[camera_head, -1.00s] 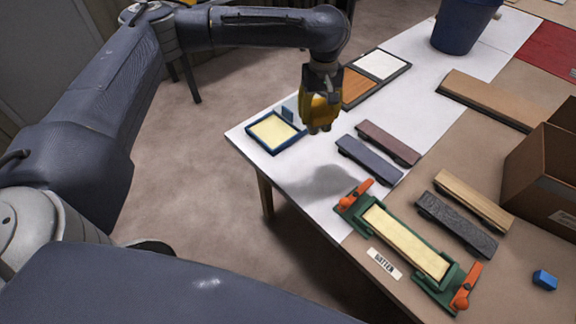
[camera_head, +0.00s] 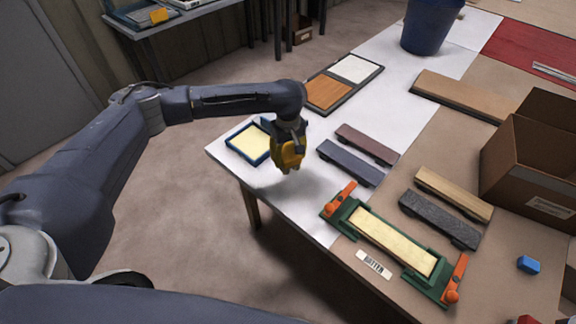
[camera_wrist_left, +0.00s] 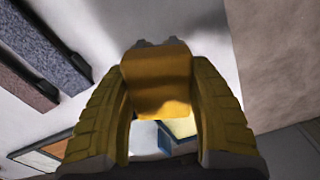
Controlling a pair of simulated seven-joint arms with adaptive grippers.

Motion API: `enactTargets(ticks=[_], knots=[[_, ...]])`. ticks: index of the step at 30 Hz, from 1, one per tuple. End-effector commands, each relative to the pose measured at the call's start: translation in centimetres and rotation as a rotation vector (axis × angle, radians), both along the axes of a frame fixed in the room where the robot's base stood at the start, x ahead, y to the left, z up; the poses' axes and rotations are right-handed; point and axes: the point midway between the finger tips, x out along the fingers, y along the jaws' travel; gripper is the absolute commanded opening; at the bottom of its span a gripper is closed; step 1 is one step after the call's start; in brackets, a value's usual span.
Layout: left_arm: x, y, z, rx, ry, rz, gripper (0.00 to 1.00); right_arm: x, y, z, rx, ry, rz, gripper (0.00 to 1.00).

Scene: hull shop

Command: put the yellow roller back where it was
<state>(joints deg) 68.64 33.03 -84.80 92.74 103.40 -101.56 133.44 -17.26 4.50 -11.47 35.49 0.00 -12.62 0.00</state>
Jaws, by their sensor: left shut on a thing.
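The yellow roller (camera_wrist_left: 157,82) is held between the yellow fingers of my left gripper in the left wrist view. In the head view, my left gripper (camera_head: 288,157) points down and is shut on the roller, which I cannot clearly tell from the fingers there. The gripper hangs above the white part of the table, just right of a blue tray (camera_head: 233,147) with a pale yellow inside. A small blue upright piece stands at the tray's back edge, partly hidden by the gripper. The tray also shows beyond the roller in the left wrist view (camera_wrist_left: 170,139). My right gripper is not in view.
Two dark sanding blocks (camera_head: 348,163) lie right of the gripper. A green clamp frame (camera_head: 340,211) with orange handles holds a pale board nearer. A blue bucket (camera_head: 431,25), a two-panel board (camera_head: 307,104) and a cardboard box (camera_head: 530,175) stand around. White surface below the gripper is clear.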

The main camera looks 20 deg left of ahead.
Motion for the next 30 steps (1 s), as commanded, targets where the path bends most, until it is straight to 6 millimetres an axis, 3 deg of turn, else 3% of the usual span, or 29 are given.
enactTargets(ticks=[10,20,30], knots=[[0.0,0.0,-1.6,0.000,0.000,0.000,0.08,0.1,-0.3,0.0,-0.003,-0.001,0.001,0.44],[0.1,0.0,-5.2,-0.001,-0.001,0.000,0.08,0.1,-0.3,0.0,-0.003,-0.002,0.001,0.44],[0.1,0.0,-5.4,0.000,-0.001,-0.001,0.08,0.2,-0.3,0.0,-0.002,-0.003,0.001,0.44]])
